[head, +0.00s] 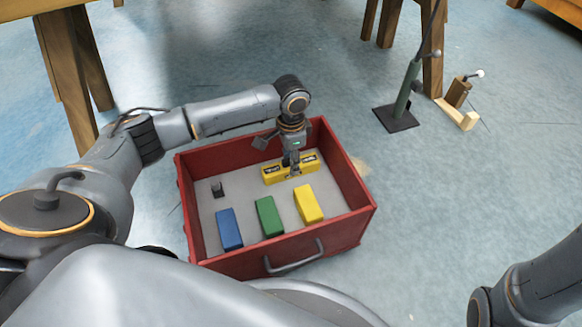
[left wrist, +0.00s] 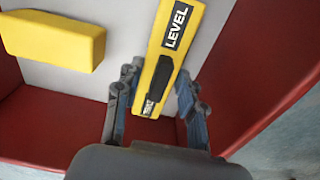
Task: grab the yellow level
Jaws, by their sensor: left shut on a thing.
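The yellow level (head: 275,174) lies in the back part of the red drawer-like box in the head view. My left gripper (head: 291,170) reaches down into the box at the level's middle. In the left wrist view its two fingers (left wrist: 155,95) stand on either side of the level, shut on it. I cannot tell whether the level is lifted off the box floor. My right gripper is not in view; only part of my right arm shows at the lower right.
The red box (head: 358,190) has a front handle (head: 294,257). Inside it lie a blue block (head: 229,229), a green block (head: 269,217), a yellow block (head: 308,204) and a small dark object (head: 217,189). A green post on a dark base (head: 396,117) stands on the floor behind right.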

